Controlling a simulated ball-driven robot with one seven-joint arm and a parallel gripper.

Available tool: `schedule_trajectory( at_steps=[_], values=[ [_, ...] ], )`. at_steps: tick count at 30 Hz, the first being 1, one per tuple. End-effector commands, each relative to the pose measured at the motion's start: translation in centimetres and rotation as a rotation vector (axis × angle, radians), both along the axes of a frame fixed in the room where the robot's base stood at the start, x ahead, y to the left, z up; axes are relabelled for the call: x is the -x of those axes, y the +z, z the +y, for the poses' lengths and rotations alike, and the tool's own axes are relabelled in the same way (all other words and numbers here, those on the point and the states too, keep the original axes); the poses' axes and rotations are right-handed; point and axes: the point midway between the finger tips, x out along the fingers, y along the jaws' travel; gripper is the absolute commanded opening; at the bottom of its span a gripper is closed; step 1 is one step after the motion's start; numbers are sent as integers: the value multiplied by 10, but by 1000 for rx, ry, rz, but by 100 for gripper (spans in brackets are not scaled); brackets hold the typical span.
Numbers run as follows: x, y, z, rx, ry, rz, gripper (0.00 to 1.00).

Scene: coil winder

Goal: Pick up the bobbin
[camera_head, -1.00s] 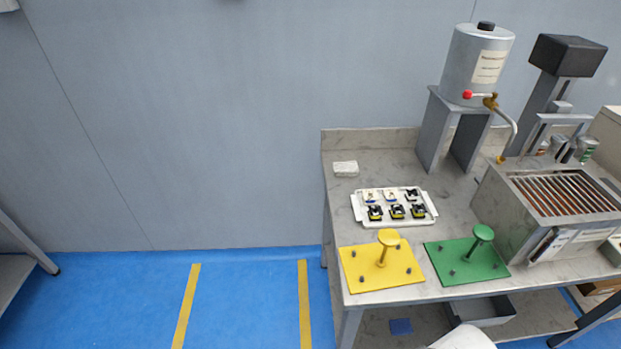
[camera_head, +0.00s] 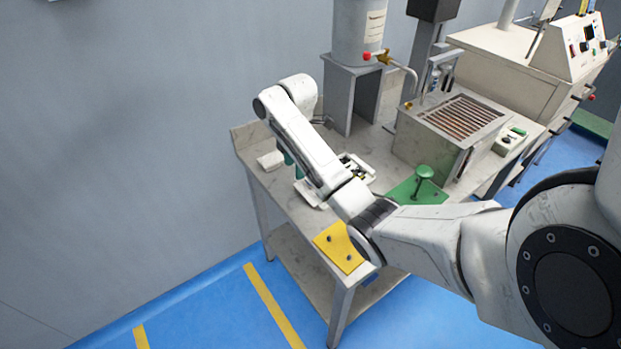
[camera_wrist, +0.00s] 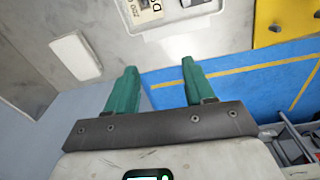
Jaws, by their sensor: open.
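The white tray (camera_head: 309,194) lies on the grey stone-topped bench, partly behind my arm in the head view. Small dark parts show at its right end, but the arm hides most of the tray, and I cannot tell which part is the bobbin. In the wrist view the tray's edge (camera_wrist: 175,22) shows at the top, with a black-lettered label and a cut-off part. My gripper (camera_head: 288,160) hangs over the bench, left of the tray in the head view. In the wrist view its two green fingers (camera_wrist: 157,78) are apart with nothing between them.
A white block (camera_head: 270,160) lies at the bench's back left; the wrist view also shows it (camera_wrist: 75,57). A yellow plate (camera_head: 338,250) and a green plate with a knob (camera_head: 424,176) lie toward the front. A metal tank (camera_head: 357,35) on a stand rises behind.

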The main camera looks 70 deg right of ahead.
Motion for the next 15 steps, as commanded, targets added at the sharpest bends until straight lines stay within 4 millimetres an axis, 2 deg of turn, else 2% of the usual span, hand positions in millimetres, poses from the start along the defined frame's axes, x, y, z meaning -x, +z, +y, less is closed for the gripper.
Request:
schedule_trajectory(
  at_steps=[1, 3, 6, 8, 15],
  values=[
    [8, 11, -22, 14, 17, 13, 53],
    [16, 20, -40, 22, 46, 27, 53],
    [23, 26, -55, 26, 70, 41, 53],
    [26, 22, -59, 27, 77, 45, 53],
    [26, -11, -59, 26, 79, 46, 53]
  ],
)
